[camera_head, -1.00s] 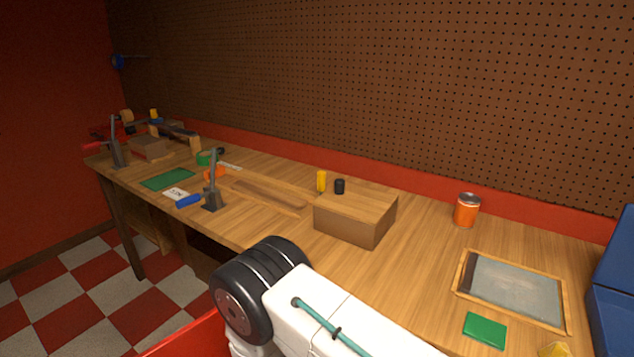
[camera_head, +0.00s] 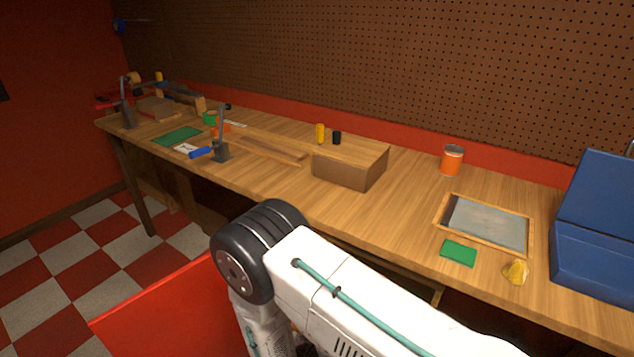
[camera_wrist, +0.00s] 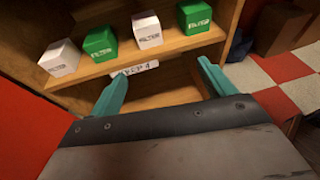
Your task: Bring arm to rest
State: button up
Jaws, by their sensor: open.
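My gripper (camera_wrist: 160,92) shows in the wrist view with its two teal fingers spread wide and nothing between them. It faces a wooden shelf (camera_wrist: 185,48) holding white and green filter boxes, which stand beyond the fingertips and apart from them. A small white label (camera_wrist: 135,69) is on the shelf front, seen between the fingers. In the head view my white arm with its black joint rises in the lower middle, in front of the workbench (camera_head: 405,208). The gripper itself is hidden in that view.
On the bench are a wooden block (camera_head: 348,168), an orange can (camera_head: 452,160), a framed tray (camera_head: 440,212), a green pad (camera_head: 458,253), a yellow lump (camera_head: 516,272) and a blue box (camera_head: 596,262). A red surface (camera_head: 165,315) lies left of my arm. Checkered floor (camera_head: 110,235) is open at the left.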

jog(key=s+d+r+m+g, duration=0.3)
jog(key=d+r+m+g, duration=0.15)
jog(key=r, duration=0.55)
jog(key=s+d+r+m+g, duration=0.2)
jog(key=d+r+m+g, duration=0.3)
jog(key=r, duration=0.5)
jog(key=s+d+r+m+g, duration=0.35)
jog(key=r+m, duration=0.35)
jog(key=r, duration=0.3)
jog(key=s+d+r+m+t+y, duration=0.1)
jog(key=s+d+r+m+y, duration=0.2)
jog(key=s+r, duration=0.2)
jog(key=s+d+r+m+t+y, duration=0.1)
jog(key=s+d+r+m+y, duration=0.2)
jog(key=r, duration=0.5)
jog(key=s+d+r+m+t+y, duration=0.1)
jog(key=s+d+r+m+y, duration=0.1)
jog(key=s+r+m, duration=0.3)
jog(key=shift+s+d+r+t+y, duration=0.35)
jog(key=shift+s+r+y, duration=0.55)
jog(key=shift+r, duration=0.45)
jog(key=shift+w+m, duration=0.1)
jog(key=shift+m, duration=0.15)
